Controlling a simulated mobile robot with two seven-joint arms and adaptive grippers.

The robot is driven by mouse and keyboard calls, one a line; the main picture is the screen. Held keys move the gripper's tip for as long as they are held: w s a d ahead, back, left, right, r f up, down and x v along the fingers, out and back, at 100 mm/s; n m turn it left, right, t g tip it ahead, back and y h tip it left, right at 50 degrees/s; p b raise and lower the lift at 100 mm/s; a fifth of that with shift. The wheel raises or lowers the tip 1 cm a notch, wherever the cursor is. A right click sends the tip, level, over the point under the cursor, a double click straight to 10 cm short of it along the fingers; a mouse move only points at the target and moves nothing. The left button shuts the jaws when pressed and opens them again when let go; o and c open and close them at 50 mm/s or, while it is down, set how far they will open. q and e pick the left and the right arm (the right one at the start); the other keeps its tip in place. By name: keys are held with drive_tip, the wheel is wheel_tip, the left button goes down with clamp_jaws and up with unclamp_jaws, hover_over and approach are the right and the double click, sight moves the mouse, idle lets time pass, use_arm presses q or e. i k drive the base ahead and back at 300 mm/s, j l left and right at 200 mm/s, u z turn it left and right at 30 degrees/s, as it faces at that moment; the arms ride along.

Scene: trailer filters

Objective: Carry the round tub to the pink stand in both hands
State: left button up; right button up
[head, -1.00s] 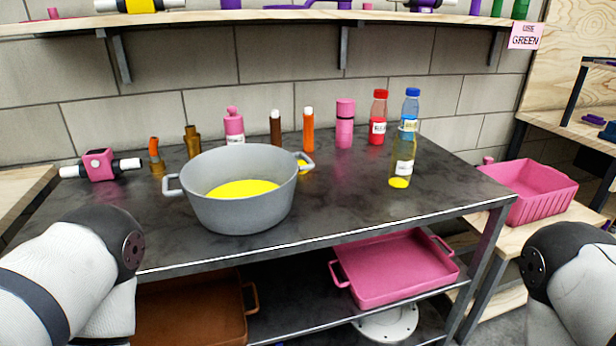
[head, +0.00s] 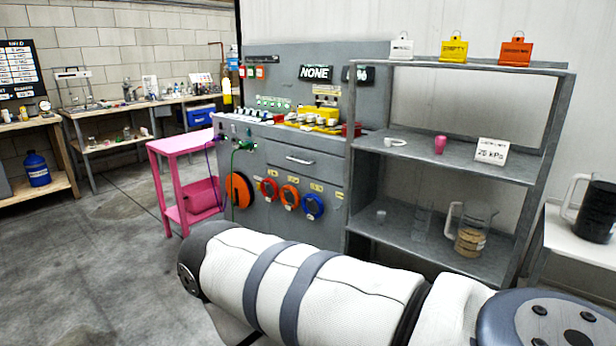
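The pink stand (head: 182,142) is left of centre in the head view, some way off across the floor. Its top is bare, and a pink bin (head: 203,195) sits on its lower shelf. The round tub is not in view now. One of my white arms crosses the bottom of the view, but neither gripper shows, so I cannot see whether they hold anything.
A grey control bench (head: 290,160) stands right of the pink stand, with cables and coloured reels on it. A grey shelf unit (head: 455,165) with jugs is further right. Workbenches line the back wall. Floor (head: 110,270) at left is clear.

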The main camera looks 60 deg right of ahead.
sight(198, 137)
drive_tip(key=z, duration=1.15)
drive_tip(key=i+u, duration=0.1)
drive_tip(key=u, duration=0.35)
drive_tip(key=l+u, duration=0.15)
drive_tip(key=u, duration=0.25)
drive_tip(key=i+l+u, duration=0.1)
drive_tip(key=u, duration=0.35)
drive_tip(key=l+u, duration=0.15)
drive_tip(key=u, duration=0.3)
drive_tip(key=l+u, duration=0.15)
drive_tip(key=u, duration=0.25)
drive_tip(key=l+u, duration=0.1)
drive_tip(key=u, duration=0.35)
